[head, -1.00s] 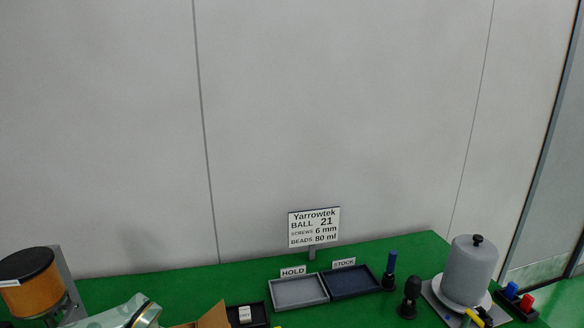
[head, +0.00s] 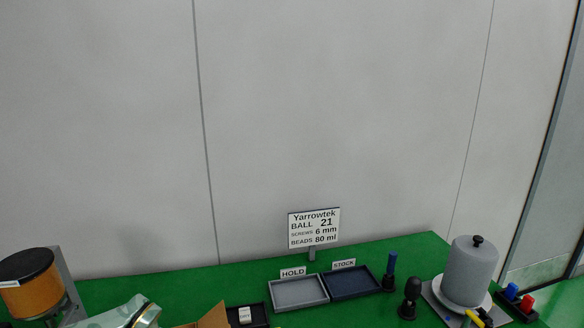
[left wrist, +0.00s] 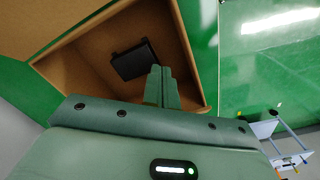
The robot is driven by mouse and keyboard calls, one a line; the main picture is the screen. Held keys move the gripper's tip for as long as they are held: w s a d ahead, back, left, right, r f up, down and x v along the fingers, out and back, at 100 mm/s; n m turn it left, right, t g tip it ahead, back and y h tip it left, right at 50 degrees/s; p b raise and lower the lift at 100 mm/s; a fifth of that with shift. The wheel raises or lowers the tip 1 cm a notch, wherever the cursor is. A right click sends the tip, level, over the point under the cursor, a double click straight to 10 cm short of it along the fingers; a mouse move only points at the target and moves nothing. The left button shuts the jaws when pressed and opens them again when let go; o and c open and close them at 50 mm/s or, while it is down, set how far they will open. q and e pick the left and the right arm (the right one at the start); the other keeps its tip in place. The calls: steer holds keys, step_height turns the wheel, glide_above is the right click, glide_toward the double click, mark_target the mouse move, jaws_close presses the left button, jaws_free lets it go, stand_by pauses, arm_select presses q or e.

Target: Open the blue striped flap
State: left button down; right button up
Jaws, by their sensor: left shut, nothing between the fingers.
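A brown cardboard box (left wrist: 190,82) lies below my left gripper in the left wrist view. Its top is open, with a bare cardboard flap (left wrist: 62,22) standing out at the upper left. A black object (left wrist: 134,60) lies inside. My left gripper (left wrist: 160,70) is shut and empty, its fingertips over the box opening; I cannot tell whether they touch the cardboard. In the head view only a brown cardboard flap (head: 206,317) shows at the bottom edge. No blue stripes are visible on any flap in view. My right gripper is not in view.
On the green table, a grey HOLD tray (head: 297,304) and a dark STOCK tray (head: 350,283) stand right of the cardboard. An orange drum (head: 32,285) is at the far left, a grey cylinder (head: 468,270) at the right. A sign (head: 314,228) stands behind.

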arm_select(q)
steer(key=shift+a, duration=0.1)
